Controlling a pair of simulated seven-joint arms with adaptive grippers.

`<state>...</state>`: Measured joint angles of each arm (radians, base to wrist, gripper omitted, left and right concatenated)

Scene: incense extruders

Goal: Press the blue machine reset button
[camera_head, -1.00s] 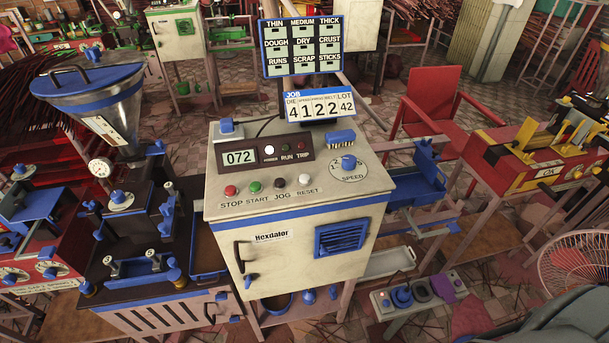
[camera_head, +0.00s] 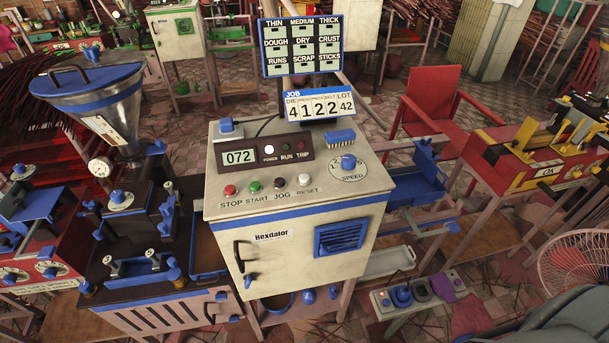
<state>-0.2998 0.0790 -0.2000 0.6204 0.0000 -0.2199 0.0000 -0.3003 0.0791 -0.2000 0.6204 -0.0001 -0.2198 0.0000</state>
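The blue-trimmed machine's control cabinet (camera_head: 290,250) stands in the middle of the head view, with a cream body and a blue band. On its sloped top sits a row of buttons: red STOP, green START, dark JOG and the white RESET button (camera_head: 304,180) at the right end, above its label. A display (camera_head: 239,157) reads 072, beside POWER, RUN and TRIP lamps; the POWER lamp (camera_head: 269,149) looks white. A blue SPEED knob (camera_head: 348,162) is right of the buttons. Neither gripper shows in this view. Nothing covers the RESET button.
A blue-trimmed extruder with a steel hopper (camera_head: 97,105) stands left of the cabinet. A JOB number board (camera_head: 320,105) rises behind the panel. A red chair (camera_head: 430,110) and a red-yellow machine (camera_head: 530,150) are at right. A fan (camera_head: 575,262) is at lower right.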

